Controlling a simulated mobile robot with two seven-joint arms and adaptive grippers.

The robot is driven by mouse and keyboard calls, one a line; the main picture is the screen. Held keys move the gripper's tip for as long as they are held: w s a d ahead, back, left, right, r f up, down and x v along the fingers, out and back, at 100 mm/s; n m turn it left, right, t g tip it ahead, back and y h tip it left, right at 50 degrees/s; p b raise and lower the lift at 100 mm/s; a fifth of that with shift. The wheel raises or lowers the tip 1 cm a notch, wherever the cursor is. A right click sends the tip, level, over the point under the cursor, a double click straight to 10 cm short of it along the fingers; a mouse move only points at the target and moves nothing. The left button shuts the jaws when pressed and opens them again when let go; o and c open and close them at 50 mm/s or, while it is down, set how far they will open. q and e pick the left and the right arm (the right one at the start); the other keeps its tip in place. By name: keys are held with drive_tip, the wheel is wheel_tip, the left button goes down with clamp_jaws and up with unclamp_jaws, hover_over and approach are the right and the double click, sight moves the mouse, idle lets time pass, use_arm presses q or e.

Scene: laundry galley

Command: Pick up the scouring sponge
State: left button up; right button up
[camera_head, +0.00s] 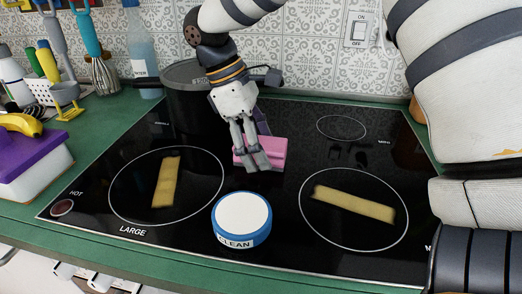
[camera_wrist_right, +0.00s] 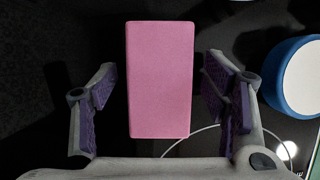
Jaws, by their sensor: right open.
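The scouring sponge is a pink block (camera_head: 270,152) lying on the black glass cooktop, right of the dark pot. My right gripper (camera_head: 252,158) is at the sponge, with a finger in front of its left part. In the right wrist view the sponge (camera_wrist_right: 160,80) lies lengthwise between the two open fingers of the right gripper (camera_wrist_right: 162,100). A dark gap shows on each side, so the fingers do not appear to touch it. My left gripper is not in view.
A blue and white round tub (camera_head: 242,216) marked CLEAN stands at the cooktop's front; it also shows in the wrist view (camera_wrist_right: 292,80). The dark pot (camera_head: 188,100) stands close behind on the left. Yellowish strips (camera_head: 167,182) (camera_head: 354,203) lie in two burner rings.

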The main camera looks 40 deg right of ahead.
drive_tip(key=shift+f, duration=0.25)
idle(0.4)
drive_tip(key=c, duration=1)
